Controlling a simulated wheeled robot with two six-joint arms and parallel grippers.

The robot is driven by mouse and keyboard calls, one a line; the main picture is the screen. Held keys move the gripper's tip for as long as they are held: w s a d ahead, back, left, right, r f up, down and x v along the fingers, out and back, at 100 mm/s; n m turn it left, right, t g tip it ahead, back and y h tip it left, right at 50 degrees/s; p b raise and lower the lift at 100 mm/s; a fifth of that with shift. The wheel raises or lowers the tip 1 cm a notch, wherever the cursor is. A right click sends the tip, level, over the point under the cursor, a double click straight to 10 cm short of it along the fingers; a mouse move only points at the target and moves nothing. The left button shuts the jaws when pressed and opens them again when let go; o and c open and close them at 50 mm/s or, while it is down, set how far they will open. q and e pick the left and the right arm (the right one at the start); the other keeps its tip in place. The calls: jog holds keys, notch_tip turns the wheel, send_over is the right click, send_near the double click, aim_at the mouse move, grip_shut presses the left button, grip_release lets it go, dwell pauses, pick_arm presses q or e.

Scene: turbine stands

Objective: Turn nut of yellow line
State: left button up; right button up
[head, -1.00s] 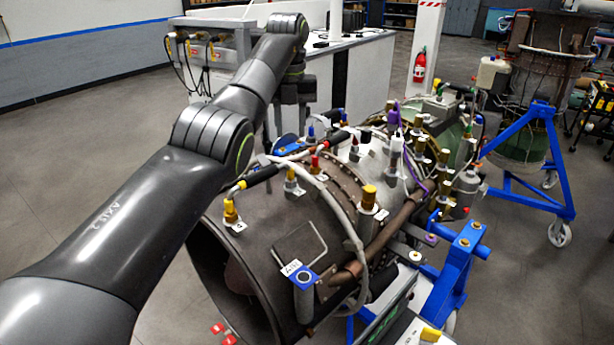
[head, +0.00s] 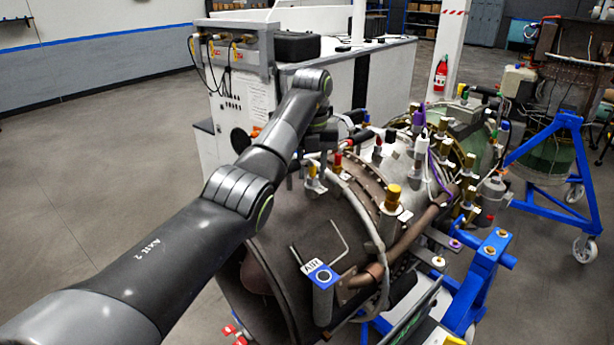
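The turbine (head: 290,225) lies on a blue stand, with several coloured fittings on top. A large yellow-gold cap (head: 392,197) stands upright on its near right side. The elbow line with a yellow nut at the casing's left is now hidden behind my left arm; I cannot see its nut. A red-topped fitting (head: 337,160) shows just right of my wrist. My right gripper is out of view.
A blue-topped post (head: 322,276) tagged AIR and a bent wire handle stand at the casing's front. A white bench (head: 385,75) stands behind. Another blue stand (head: 560,150) is at right. The floor at left is clear.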

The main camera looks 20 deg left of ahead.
pick_arm(q)
jog(key=shift+s+d+f, duration=0.1)
jog(key=shift+f, duration=0.15)
jog(key=c, duration=0.7)
jog(key=m, duration=0.3)
jog(key=shift+d+m, duration=0.1)
jog(key=shift+m, duration=0.3)
jog(key=shift+d+m, duration=0.1)
jog(key=shift+m, duration=1.7)
